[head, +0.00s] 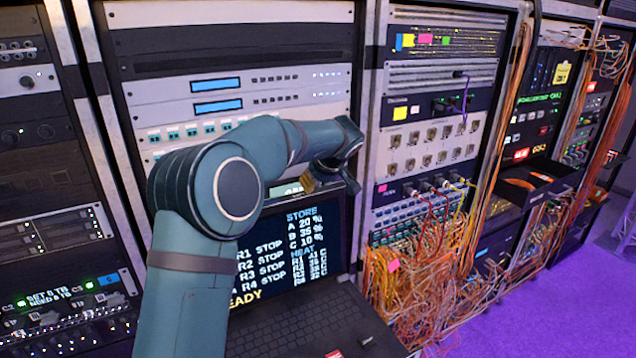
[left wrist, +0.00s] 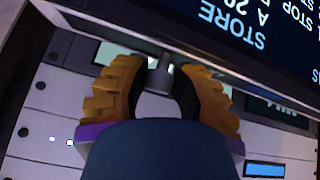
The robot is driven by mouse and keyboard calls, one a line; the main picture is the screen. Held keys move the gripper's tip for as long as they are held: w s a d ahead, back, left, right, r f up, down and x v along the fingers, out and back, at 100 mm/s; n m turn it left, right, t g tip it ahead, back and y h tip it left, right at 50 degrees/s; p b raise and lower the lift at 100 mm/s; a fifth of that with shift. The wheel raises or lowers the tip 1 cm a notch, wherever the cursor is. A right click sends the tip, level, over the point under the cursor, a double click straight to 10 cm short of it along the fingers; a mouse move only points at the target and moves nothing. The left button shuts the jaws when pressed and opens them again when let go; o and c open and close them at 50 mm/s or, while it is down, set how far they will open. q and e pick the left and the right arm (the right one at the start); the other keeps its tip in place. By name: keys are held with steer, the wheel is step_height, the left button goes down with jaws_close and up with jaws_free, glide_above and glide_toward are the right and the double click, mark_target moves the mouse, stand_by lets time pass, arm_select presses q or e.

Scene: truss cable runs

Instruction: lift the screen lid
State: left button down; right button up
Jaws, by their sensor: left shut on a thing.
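The screen lid (head: 338,240) stands raised behind a keyboard in the head view, its dark display lit with blue, white and yellow text. My left arm covers much of its left side. My left gripper (head: 312,183) is at the lid's top edge. In the left wrist view the lid's display (left wrist: 275,40) fills the upper right. There the left gripper (left wrist: 161,82) has its yellow ridged fingers on either side of a small grey tab (left wrist: 162,72) on the lid's edge, shut on it. My right gripper is not in view.
The keyboard base (head: 300,328) juts out in front of the rack (head: 225,14). To the right, a rack holds patch panels and a dense tangle of orange cables (head: 415,290). A black open drawer (head: 535,182) sticks out further right. Purple floor (head: 550,310) is clear at lower right.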

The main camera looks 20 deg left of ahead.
arm_select(q)
steer(key=shift+w+a, duration=0.15)
steer(key=shift+a, duration=0.05)
steer(key=c, duration=0.7)
jaws_free()
steer(key=shift+c, duration=0.2)
steer(key=shift+d, duration=0.1)
steer(key=v, duration=1.2)
